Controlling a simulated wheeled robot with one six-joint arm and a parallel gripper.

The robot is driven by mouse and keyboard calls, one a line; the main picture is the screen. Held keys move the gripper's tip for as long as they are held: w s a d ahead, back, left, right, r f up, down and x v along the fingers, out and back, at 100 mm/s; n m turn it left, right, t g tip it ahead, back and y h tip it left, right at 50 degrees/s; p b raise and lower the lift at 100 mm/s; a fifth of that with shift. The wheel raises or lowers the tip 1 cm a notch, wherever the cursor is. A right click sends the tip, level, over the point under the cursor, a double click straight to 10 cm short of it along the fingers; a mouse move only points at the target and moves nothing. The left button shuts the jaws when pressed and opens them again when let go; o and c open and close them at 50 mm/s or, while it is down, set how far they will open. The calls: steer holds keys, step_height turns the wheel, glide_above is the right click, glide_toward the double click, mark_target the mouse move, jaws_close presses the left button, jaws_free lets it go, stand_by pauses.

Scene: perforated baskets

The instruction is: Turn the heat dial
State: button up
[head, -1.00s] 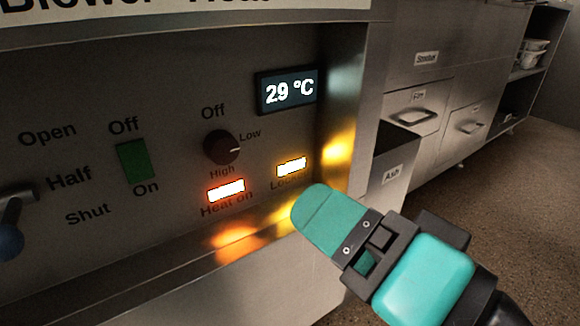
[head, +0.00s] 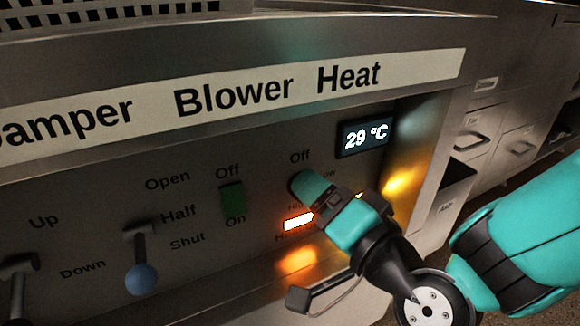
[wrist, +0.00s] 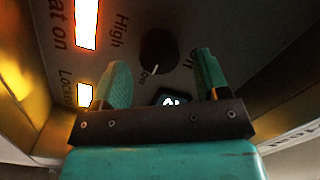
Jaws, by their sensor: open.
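The heat dial (wrist: 160,50) is a round dark knob on the metal panel, with a small pale mark on its edge toward the "Low" label. In the wrist view it sits between and just ahead of my two green fingertips. My gripper (wrist: 162,62) is open, with a finger on each side of the dial and no clear contact. In the head view my gripper (head: 306,184) is in front of the dial and hides it.
The lit "Heat on" lamp (head: 299,221) glows orange below the dial. A green blower switch (head: 232,198) and a lever with a blue knob (head: 141,279) are to the left. Metal cabinets (head: 490,150) stand at the right.

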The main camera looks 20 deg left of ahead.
steer(key=shift+x, duration=0.8)
steer(key=c, duration=0.9)
steer(key=shift+p, duration=0.3)
steer(key=shift+n, duration=0.3)
steer(key=n+p, duration=0.5)
steer(key=p, duration=0.3)
steer(key=n+h+p, duration=0.1)
steer(key=n+p, duration=0.4)
steer(key=p, duration=0.3)
steer(key=n+h+p, duration=0.1)
steer(key=n+p, duration=0.5)
steer(key=p, duration=0.2)
steer(key=shift+s+a+r+t+p, duration=0.1)
steer(key=shift+s+a+t+p, duration=0.1)
steer(key=shift+s+t+p, duration=0.15)
